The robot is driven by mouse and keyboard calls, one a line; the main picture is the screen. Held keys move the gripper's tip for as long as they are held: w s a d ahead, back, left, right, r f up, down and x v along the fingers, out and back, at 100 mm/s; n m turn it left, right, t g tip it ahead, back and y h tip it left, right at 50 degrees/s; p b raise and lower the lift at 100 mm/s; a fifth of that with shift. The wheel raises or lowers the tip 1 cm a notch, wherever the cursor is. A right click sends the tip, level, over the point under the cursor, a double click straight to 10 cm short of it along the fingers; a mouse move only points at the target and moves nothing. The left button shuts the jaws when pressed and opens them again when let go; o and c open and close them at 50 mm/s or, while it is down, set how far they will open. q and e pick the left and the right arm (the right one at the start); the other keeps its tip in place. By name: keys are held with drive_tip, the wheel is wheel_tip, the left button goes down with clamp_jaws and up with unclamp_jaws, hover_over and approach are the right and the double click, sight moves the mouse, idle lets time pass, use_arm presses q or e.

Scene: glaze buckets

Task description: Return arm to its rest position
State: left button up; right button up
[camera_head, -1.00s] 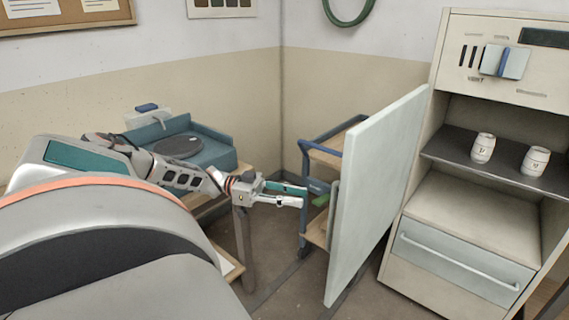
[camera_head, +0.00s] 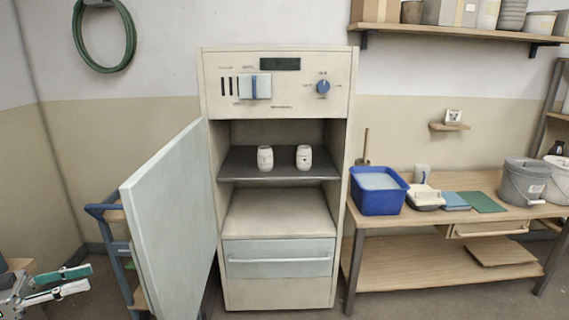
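My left gripper (camera_head: 88,277) is at the bottom left corner of the head view. Its teal finger and its white finger stand apart with an empty gap between them, so it is open. It is left of the open pale door (camera_head: 172,225) and apart from it. Most of my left arm is outside the frame. My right gripper is not in view.
The door belongs to a kiln-like cabinet (camera_head: 278,215), with two white jars (camera_head: 265,158) (camera_head: 304,157) on its dark shelf. A blue-framed cart (camera_head: 118,250) stands behind the door. At right, a wooden bench (camera_head: 400,219) holds a blue tub (camera_head: 378,197) and grey buckets (camera_head: 522,184).

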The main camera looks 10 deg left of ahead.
use_arm(q)
drive_tip(key=s+d+f+n+t+y, duration=0.1)
drive_tip(key=s+d+f+y, duration=0.1)
drive_tip(key=d+f, duration=1.05)
drive_tip(key=s+d+f+n+y+p, duration=0.1)
drive_tip(key=s+d+f+y, duration=0.2)
drive_tip(key=d+f, duration=0.2)
drive_tip(key=s+d+f+n+g+y+p, duration=0.1)
drive_tip(key=s+d+f+n+y, duration=0.1)
drive_tip(key=d, duration=0.9)
drive_tip(key=s+d+f+n+y+p, duration=0.1)
drive_tip(key=s+d+f+y, duration=0.3)
drive_tip(key=d+f, duration=0.4)
drive_tip(key=shift+s+d+f+n+g, duration=0.2)
drive_tip(key=shift+s+f+n+g, duration=0.25)
drive_tip(key=shift+s, duration=0.35)
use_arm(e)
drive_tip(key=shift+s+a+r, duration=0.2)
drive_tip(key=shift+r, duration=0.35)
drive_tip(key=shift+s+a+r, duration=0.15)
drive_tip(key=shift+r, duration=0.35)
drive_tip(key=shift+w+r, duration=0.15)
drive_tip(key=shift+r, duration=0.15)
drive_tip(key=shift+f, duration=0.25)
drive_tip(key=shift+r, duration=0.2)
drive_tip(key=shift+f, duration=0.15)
